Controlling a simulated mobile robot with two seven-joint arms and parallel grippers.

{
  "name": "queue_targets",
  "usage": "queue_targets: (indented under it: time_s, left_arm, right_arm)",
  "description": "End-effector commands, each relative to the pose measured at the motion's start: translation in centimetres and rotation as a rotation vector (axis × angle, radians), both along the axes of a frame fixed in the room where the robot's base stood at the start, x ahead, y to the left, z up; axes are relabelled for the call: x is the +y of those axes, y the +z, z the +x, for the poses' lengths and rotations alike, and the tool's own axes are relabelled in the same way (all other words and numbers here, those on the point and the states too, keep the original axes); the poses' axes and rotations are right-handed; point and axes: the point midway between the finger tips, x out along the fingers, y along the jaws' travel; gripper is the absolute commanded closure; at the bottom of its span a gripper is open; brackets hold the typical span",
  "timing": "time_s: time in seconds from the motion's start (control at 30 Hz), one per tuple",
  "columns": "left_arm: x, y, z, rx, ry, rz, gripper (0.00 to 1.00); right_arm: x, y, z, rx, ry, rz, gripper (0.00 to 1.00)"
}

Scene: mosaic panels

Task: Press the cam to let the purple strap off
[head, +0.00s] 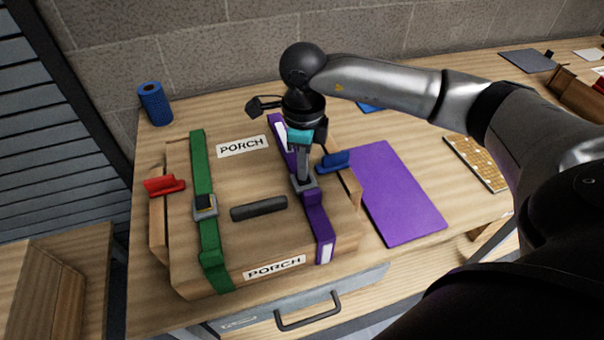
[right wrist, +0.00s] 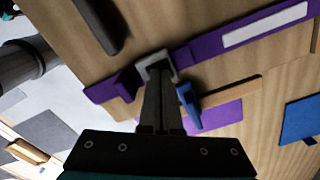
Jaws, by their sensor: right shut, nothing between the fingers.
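A wooden case labelled PORCH (head: 235,185) lies on the bench with a green strap (head: 203,165) and a purple strap (head: 318,222) across it. The purple strap also shows in the right wrist view (right wrist: 205,52). Its grey cam buckle (right wrist: 155,65) sits at mid-strap; in the head view it is mostly hidden by my right gripper (head: 303,182). My right gripper is shut and empty, pointing down with its tips at the purple strap's buckle. I cannot tell whether they press on it. The green strap has its own buckle (head: 205,207).
A blue clamp (head: 333,162) is right of the buckle, a red clamp (head: 164,186) on the left side. A dark handle (head: 259,208) lies between the straps. A purple mat (head: 395,195) and a blue roll (head: 155,103) lie on the bench (head: 195,110).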

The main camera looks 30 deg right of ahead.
Motion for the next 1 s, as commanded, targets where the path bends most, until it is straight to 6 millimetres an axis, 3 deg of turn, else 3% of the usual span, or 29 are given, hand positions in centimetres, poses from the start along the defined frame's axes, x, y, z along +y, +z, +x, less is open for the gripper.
queue_targets:
  time_s: [0.43, 1.0]
  left_arm:
    - [0.0, 0.3, 0.0, 0.0, 0.0, 0.0, 0.5]
    - [0.0, 3.4, 0.0, 0.0, 0.001, 0.001, 0.5]
  right_arm:
    - [0.0, 0.3, -0.1, 0.003, 0.0, 0.0, 1.0]
    - [0.0, 4.9, 0.0, 0.001, 0.0, 0.0, 1.0]
